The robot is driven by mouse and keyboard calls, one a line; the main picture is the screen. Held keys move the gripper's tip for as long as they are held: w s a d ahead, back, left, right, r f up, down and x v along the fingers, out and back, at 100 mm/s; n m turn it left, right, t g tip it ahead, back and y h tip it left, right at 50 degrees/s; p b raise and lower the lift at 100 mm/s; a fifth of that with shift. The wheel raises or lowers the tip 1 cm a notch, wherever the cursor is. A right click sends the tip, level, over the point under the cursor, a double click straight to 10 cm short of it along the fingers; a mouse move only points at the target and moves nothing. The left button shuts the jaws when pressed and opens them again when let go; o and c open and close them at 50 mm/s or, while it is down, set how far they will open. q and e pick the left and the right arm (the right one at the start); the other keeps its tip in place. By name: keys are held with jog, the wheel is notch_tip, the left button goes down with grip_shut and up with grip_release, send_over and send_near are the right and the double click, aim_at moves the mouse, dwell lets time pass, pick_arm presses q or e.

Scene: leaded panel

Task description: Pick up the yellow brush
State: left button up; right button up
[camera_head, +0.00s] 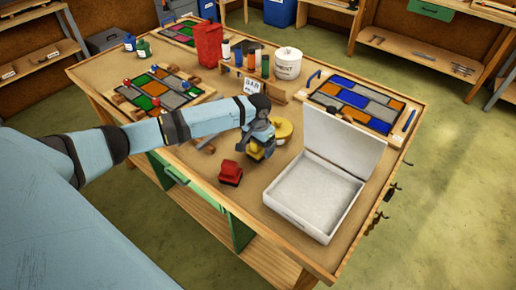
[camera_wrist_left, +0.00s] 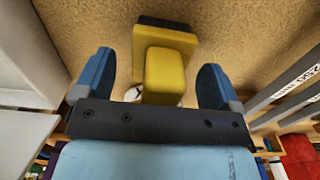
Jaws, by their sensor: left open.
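The yellow brush (camera_wrist_left: 165,72) shows in the left wrist view, with a yellow block-like handle and a dark edge at its far end. It lies between the two blue fingers of my left gripper (camera_wrist_left: 155,80), which is open, with gaps on both sides. In the head view my left gripper (camera_head: 260,142) is low over the middle of the bench, and a bit of the yellow brush (camera_head: 256,154) shows beneath it. The fingers hide the rest of the brush there. My right gripper is not in view.
A red brush-like block (camera_head: 230,174) sits just in front of the gripper. An open white box (camera_head: 270,200) with raised lid stands to the right. A round yellow thing (camera_head: 284,128) lies behind the gripper. Leaded panels (camera_head: 358,98), a white tub (camera_head: 288,64) and bottles stand farther back.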

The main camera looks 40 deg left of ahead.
pick_arm(q)
jog(key=shift+f, duration=0.5)
jog(key=shift+c, duration=0.2)
jog(key=c, duration=1)
jog(key=shift+c, duration=0.2)
jog(key=shift+r, duration=0.2)
notch_tip(320, 180, up, 20)
jog(key=shift+f, duration=0.1)
